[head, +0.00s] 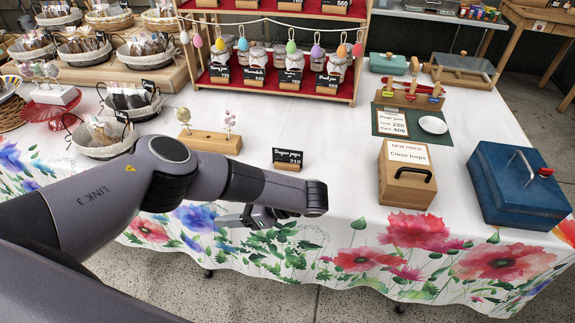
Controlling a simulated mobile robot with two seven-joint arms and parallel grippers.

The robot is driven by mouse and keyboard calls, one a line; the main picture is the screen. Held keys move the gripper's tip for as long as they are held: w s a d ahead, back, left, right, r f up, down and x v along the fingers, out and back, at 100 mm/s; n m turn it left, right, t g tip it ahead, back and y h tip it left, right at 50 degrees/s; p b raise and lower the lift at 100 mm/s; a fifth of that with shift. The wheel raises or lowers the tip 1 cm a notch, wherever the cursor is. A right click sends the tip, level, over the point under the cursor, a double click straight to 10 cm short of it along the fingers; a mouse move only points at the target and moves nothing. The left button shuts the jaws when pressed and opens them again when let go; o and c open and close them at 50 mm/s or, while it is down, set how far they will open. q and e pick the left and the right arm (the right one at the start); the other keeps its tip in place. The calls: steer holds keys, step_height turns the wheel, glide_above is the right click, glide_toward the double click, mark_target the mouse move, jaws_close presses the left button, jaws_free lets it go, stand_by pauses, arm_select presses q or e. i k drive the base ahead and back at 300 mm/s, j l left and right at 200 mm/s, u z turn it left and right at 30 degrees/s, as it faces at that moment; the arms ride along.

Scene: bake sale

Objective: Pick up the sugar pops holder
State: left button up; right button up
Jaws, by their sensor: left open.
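The sugar pops holder (205,140) is a low wooden block on the flowered tablecloth, left of centre. A few sugar pops (229,121) stand upright in it, two groups near its ends. A black price card (287,158) reading "Sugar pops 210" stands to its right. My left gripper (235,219) is open and hangs at the table's front edge, nearer than the holder and apart from it. My forearm and wrist hide much of the gripper and the cloth behind them. My right gripper is not in view.
Wire baskets (100,145) of packed sweets stand left of the holder. A shelf of jars (292,75) rises behind. The white cloth behind the price card is clear.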

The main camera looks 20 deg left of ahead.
mark_target(278, 165)
steer(key=i+l, duration=0.8)
steer(key=l, duration=0.15)
